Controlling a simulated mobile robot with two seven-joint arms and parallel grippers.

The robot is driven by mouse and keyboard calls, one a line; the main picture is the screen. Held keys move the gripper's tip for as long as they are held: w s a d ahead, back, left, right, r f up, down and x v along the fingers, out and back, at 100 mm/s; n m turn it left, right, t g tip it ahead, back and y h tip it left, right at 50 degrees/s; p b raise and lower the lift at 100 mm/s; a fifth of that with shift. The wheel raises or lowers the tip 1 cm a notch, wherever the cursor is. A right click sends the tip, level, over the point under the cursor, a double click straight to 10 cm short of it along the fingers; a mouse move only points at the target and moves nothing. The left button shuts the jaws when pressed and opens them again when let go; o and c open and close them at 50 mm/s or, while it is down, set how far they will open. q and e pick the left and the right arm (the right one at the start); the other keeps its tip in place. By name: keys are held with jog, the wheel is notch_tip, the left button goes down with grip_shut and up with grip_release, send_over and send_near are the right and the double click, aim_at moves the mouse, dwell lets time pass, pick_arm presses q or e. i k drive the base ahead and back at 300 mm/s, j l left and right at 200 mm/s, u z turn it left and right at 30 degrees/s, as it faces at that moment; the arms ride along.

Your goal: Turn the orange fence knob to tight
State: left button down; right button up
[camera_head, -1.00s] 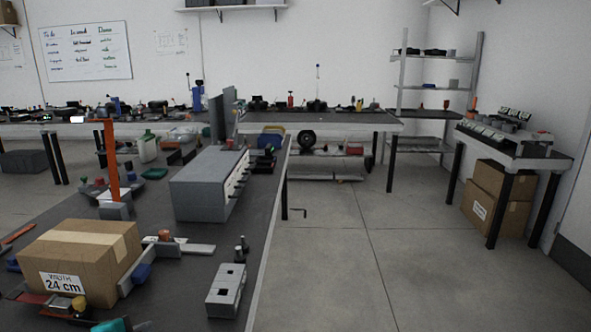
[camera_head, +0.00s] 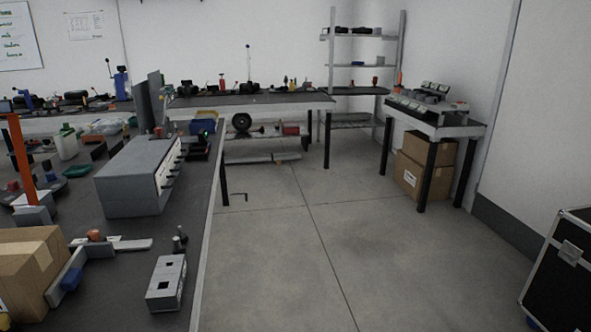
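A small orange knob (camera_head: 95,235) sits on a pale metal fence bar (camera_head: 125,246) on the dark workbench at lower left. Its marking and setting are too small to read. The fence stands beside a cardboard box (camera_head: 25,275), which is cut off by the left edge. A blue part (camera_head: 70,280) is at the fence's near side. Neither of my grippers is in view.
On the same bench are a grey box-shaped unit (camera_head: 135,180), a grey block with square holes (camera_head: 165,283) and an orange upright (camera_head: 20,160). Open floor (camera_head: 290,250) lies right of the bench. A black case (camera_head: 560,275) stands at the right edge.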

aim_at(94, 235)
jog(key=u, duration=1.45)
